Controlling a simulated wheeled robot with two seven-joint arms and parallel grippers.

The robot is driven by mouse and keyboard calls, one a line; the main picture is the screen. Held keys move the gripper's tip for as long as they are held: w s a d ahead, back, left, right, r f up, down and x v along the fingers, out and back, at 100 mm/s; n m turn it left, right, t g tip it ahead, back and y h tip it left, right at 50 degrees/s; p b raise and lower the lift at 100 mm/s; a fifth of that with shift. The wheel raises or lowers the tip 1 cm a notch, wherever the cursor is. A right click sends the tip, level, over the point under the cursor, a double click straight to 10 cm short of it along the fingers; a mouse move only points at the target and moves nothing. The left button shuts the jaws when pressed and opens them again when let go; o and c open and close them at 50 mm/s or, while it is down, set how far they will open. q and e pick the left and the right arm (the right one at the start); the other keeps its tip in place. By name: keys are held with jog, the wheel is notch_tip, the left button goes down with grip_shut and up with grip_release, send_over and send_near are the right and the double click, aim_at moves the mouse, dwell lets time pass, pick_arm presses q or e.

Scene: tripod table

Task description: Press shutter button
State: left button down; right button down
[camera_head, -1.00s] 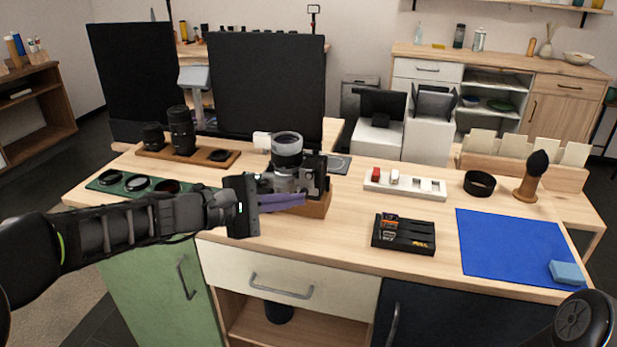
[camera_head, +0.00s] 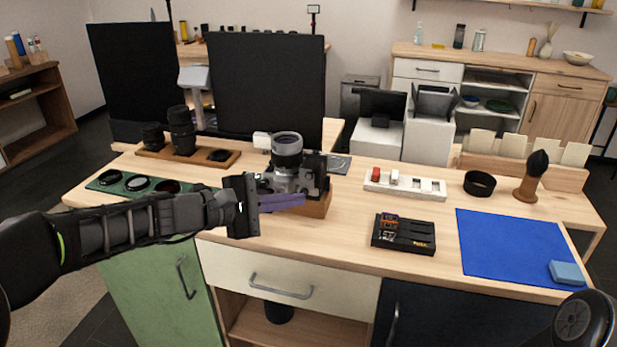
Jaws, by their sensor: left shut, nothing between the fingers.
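A silver and black camera (camera_head: 313,176) with a large upright-looking lens (camera_head: 287,148) sits on a wooden stand (camera_head: 318,206) on the table. My left gripper (camera_head: 298,201) comes in from the left with its purple-grey fingers shut and empty. The fingers are in front of the camera's lower body and partly hide it and the stand. I cannot tell whether they touch the camera. The shutter button is too small to make out. My right gripper is not in view; only a part of my right arm shows at the bottom right.
Left of the camera are a lens board (camera_head: 225,164) and a green filter tray (camera_head: 112,187). To the right are a white holder (camera_head: 432,195), a black battery tray (camera_head: 388,243), a blue mat (camera_head: 500,240) and a brush (camera_head: 537,165). Two black monitors stand behind.

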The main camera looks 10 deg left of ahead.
aim_at(309, 176)
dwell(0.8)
pick_arm(q)
jog(key=s+n+h+b, duration=0.1)
jog(key=b, duration=0.1)
jog(key=s+n+t+h+b, duration=0.1)
jog(key=b, duration=0.1)
jog(key=s+n+t+h+b, duration=0.1)
jog(key=n+b, duration=0.1)
jog(key=shift+s+a+f, duration=0.1)
jog(key=shift+s+f, duration=0.15)
jog(key=shift+s, duration=0.15)
jog(key=w, duration=0.8)
jog(key=shift+w+d+p, duration=0.25)
jog(key=shift+w+p, duration=0.15)
jog(key=shift+w, duration=0.2)
dwell(1.6)
